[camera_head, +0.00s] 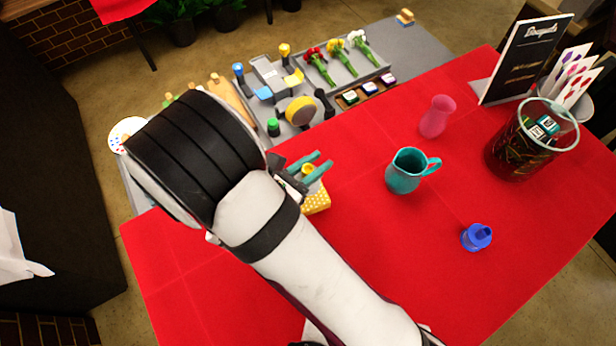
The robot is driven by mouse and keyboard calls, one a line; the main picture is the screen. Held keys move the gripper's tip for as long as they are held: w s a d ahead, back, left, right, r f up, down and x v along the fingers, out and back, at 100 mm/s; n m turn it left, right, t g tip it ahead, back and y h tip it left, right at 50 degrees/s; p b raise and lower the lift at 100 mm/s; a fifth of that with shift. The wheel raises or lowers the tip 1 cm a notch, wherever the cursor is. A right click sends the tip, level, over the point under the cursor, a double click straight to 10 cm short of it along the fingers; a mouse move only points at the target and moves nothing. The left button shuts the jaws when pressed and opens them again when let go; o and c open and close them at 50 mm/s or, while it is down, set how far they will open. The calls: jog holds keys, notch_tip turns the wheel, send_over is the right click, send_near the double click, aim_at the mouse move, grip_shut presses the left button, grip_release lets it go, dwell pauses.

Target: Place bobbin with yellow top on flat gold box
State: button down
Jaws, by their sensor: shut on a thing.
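My gripper (310,168) has teal fingers and is shut on the bobbin with yellow top (308,169). Only the bobbin's yellow top shows clearly between the fingers; its lower part is hidden. A yellow box with pale dots (319,204), which looks like the flat gold box, sits on the red table just below the gripper in the picture. My arm and gripper hide part of this box. I cannot tell whether the bobbin touches the box.
A teal jug (404,174), a pink vase (436,117) and a blue bobbin-like piece (477,237) stand on the red tablecloth (400,260). A dark glass container (512,158) and a black sign (526,60) stand at the right. Trays with flowers and tools lie behind.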

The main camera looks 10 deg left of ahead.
notch_tip(320, 180, down, 4)
jog(key=shift+f, duration=0.1)
jog(key=c, duration=0.7)
grip_release()
jog(key=shift+f, duration=0.1)
